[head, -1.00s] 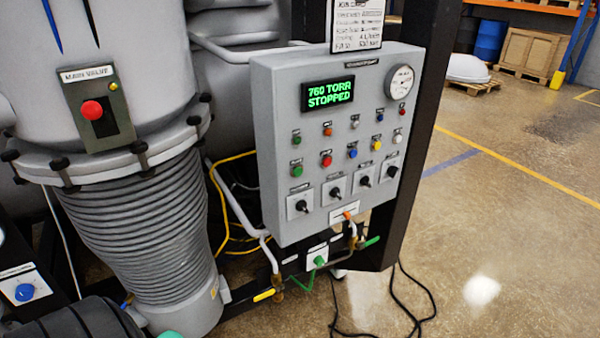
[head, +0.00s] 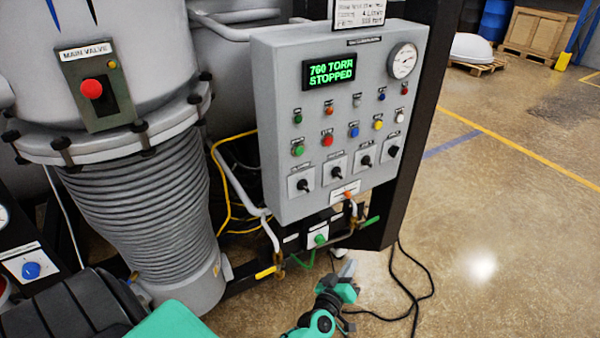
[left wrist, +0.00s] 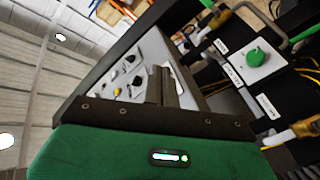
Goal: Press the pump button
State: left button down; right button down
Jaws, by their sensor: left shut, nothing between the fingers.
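The grey control panel (head: 325,205) carries a lit display (head: 330,71) reading "760 TORR STOPPED". Below it are rows of small coloured buttons, including a green one (head: 298,150) and a red one (head: 328,139), and several black knobs. Their labels are too small to read, so I cannot tell which is the pump button. A larger green button (head: 320,239) sits on a white plate under the panel; it also shows in the left wrist view (left wrist: 257,57). My left gripper (head: 348,268) is shut and empty, low, below and right of that plate, apart from the panel. In the left wrist view its fingers (left wrist: 162,86) overlap the panel. My right gripper is out of view.
A red button (head: 92,89) on the "MAIN VALVE" plate is at upper left. Pipes and valve handles, one yellow (head: 265,272), run below the panel. A black cable (head: 430,285) lies on the floor. Open floor is to the right.

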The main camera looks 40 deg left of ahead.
aim_at(299, 151)
pick_arm(q)
jog(key=s+a+r+n+y, duration=0.1)
jog(key=a+r+n+y, duration=0.1)
jog(key=r, duration=0.7)
jog(key=s+a+r+n+t+y, duration=0.1)
jog(key=a+r+n+y, duration=0.2)
jog(key=r, duration=0.7)
jog(key=a+r+n+t+y, duration=0.1)
jog(key=r+n+y, duration=0.3)
jog(key=r, duration=0.5)
jog(key=shift+s+a+r+n, duration=0.25)
jog(key=shift+s+a+n, duration=0.15)
jog(key=shift+a+n, duration=0.55)
jog(key=shift+w+a, duration=0.55)
jog(key=shift+a, duration=0.8)
jog(key=shift+w+a, duration=0.6)
jog(key=shift+a, duration=0.7)
jog(key=shift+w+a, duration=0.55)
jog(key=shift+a, duration=0.8)
jog(key=shift+a+p, duration=0.15)
jog(key=shift+p, duration=0.15)
